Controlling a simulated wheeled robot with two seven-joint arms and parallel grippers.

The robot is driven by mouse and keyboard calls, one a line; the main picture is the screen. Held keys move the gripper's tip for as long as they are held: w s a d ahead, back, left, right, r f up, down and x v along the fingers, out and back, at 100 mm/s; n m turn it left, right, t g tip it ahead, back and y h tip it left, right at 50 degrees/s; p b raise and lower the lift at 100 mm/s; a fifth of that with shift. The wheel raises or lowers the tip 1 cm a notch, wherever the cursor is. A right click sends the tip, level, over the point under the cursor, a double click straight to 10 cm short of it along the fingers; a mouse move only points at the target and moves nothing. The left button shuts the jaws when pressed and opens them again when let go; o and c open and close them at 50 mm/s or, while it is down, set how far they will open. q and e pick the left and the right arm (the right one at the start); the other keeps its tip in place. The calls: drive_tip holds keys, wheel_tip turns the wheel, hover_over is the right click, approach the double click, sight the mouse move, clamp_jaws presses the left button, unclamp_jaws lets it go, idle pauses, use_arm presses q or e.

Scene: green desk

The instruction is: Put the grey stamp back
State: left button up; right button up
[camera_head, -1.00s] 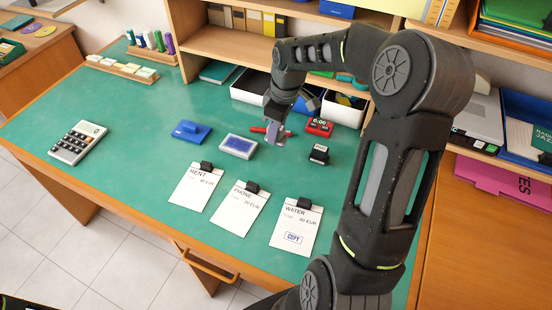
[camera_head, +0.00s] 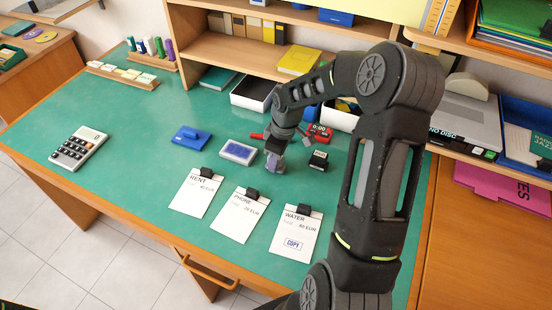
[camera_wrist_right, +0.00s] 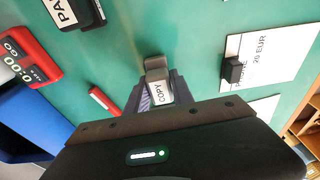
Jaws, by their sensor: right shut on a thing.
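My right gripper (camera_head: 275,160) is shut on the grey stamp (camera_head: 277,168), between the blue ink pad and the black stamp. In the right wrist view the grey stamp (camera_wrist_right: 156,66) shows its COPY label, with the gripper (camera_wrist_right: 153,92) around it. It is low over the green desk; I cannot tell if its base touches. The water sheet (camera_head: 295,225) bears a blue COPY mark. My left gripper is not in view.
The black stamp (camera_head: 318,160) stands close to the right, with the red timer (camera_head: 320,132) behind it. The ink pad (camera_head: 238,152) is left of the gripper, beside a blue lid-like piece (camera_head: 187,135). A red object (camera_head: 256,136) lies behind.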

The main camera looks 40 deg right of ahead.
sight(282, 159)
drive_tip(key=shift+f, duration=0.2)
drive_tip(key=o, duration=1)
drive_tip(key=shift+o, duration=0.2)
wheel_tip(282, 159, up, 12)
drive_tip(key=s, duration=0.1)
drive_tip(key=shift+s+d+r, duration=0.15)
drive_tip(key=shift+s+d, duration=0.15)
drive_tip(key=shift+d, duration=0.15)
